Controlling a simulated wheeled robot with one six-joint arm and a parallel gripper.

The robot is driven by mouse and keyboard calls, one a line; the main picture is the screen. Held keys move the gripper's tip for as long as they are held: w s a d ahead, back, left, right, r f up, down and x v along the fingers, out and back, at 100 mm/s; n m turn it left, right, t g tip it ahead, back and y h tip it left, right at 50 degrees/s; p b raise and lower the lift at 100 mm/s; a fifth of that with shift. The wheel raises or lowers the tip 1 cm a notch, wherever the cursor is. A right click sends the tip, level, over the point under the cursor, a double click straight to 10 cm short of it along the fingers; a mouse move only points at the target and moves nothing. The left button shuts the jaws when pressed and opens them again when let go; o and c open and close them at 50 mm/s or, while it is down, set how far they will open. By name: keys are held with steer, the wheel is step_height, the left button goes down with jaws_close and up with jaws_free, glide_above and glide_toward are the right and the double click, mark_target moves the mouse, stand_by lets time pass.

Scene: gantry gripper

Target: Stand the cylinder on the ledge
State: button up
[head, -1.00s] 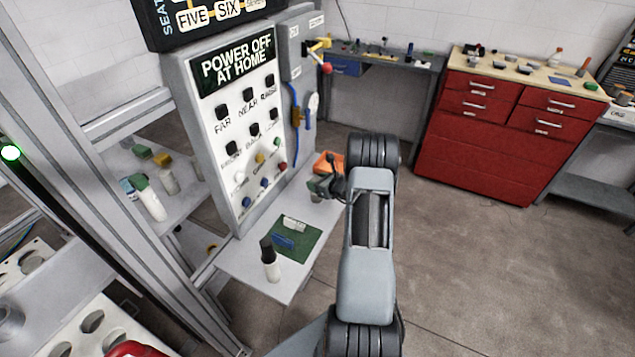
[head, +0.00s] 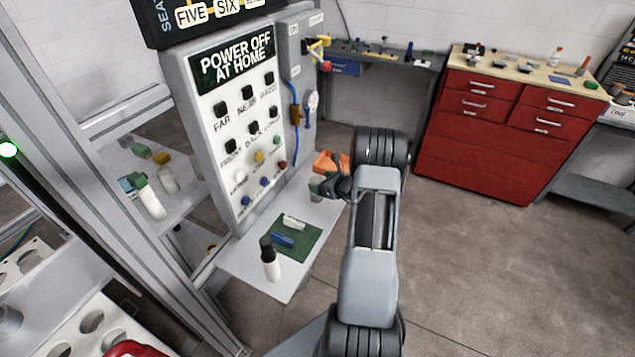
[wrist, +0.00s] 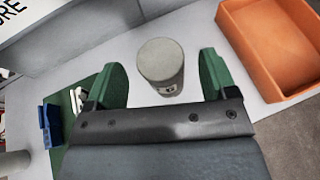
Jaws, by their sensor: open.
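In the wrist view a grey cylinder (wrist: 161,68) with a small dark mark low on its side stands, seemingly upright, on the pale grey ledge (wrist: 208,22). My gripper (wrist: 161,84) has its two green fingers spread, one on each side of the cylinder's near part, with gaps between fingers and cylinder. The cylinder's foot is not clear to see. In the head view my gripper (head: 326,187) is low over the far end of the ledge (head: 245,262), and the cylinder is mostly hidden there.
An orange bin (wrist: 268,45) is to the right of the gripper. A green mat (head: 302,240) with a blue item (head: 283,239) and a white item (head: 294,222) lies on the ledge. A black-capped white bottle (head: 270,262) stands nearer. The button panel (head: 240,140) rises behind.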

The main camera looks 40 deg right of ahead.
steer(key=b+v, duration=0.1)
steer(key=v, duration=0.8)
steer(key=s+a+r+n+g+y, duration=0.2)
steer(key=a+r+n+g, duration=0.3)
steer(key=a+n, duration=0.55)
steer(key=s+a+r+n+g+y, duration=0.1)
steer(key=a+r+n+g+y, duration=0.15)
steer(key=a+r+n, duration=0.75)
steer(key=s+a+r+n+h, duration=0.1)
steer(key=s+a+n+h, duration=0.2)
steer(key=s+n, duration=0.3)
steer(key=s+a+r+n+g+h, duration=0.1)
steer(key=s+a+n+h, duration=0.3)
steer(key=s+a+n, duration=0.1)
steer(key=shift+s+a+r+n, duration=0.25)
steer(key=shift+s+n, duration=0.55)
steer(key=shift+n, duration=0.35)
